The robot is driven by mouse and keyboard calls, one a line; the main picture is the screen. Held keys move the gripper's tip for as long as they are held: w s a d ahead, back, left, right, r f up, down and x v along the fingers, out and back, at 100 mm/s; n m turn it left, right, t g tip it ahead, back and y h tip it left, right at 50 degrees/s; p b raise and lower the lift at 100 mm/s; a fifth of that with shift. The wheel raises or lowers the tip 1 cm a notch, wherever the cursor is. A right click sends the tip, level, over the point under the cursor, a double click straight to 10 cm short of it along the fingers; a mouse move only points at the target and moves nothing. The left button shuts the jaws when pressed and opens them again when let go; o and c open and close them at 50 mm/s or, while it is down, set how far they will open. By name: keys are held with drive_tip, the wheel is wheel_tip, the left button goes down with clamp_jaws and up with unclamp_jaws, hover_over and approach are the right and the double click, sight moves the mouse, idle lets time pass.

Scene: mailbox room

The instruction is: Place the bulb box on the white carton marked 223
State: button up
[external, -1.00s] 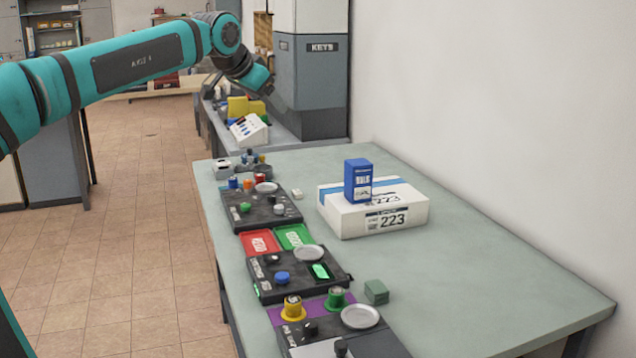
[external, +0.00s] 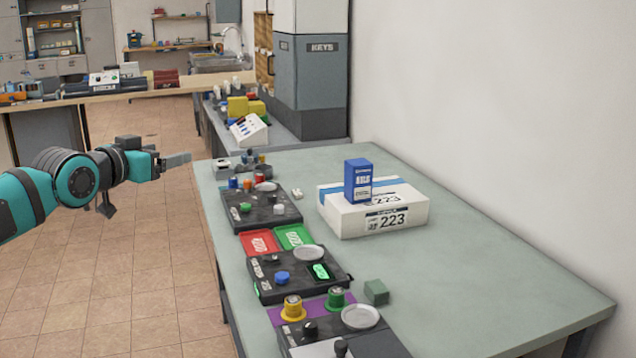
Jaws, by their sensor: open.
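The blue bulb box (external: 358,181) stands upright on top of the white carton marked 223 (external: 384,221), toward its left side. The carton lies on the grey-green table with its number facing the camera. My gripper (external: 176,160) is off the table's left edge, over the floor and well apart from the box. It is open, and nothing shows between its fingers.
Black control panels (external: 262,209) with knobs and dishes line the table's left side, with red (external: 259,242) and green (external: 295,237) trays between them. A small green block (external: 376,292) lies near them. The table's right part is clear. A wall stands at right.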

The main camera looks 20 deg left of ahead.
drive_tip(key=shift+s+a+f+t, duration=0.1)
drive_tip(key=shift+s+f+t, duration=0.15)
drive_tip(key=shift+s+f, duration=0.4)
drive_tip(key=shift+s+a+f+t, duration=0.1)
drive_tip(key=shift+s+f+t, duration=0.2)
drive_tip(key=shift+s, duration=0.6)
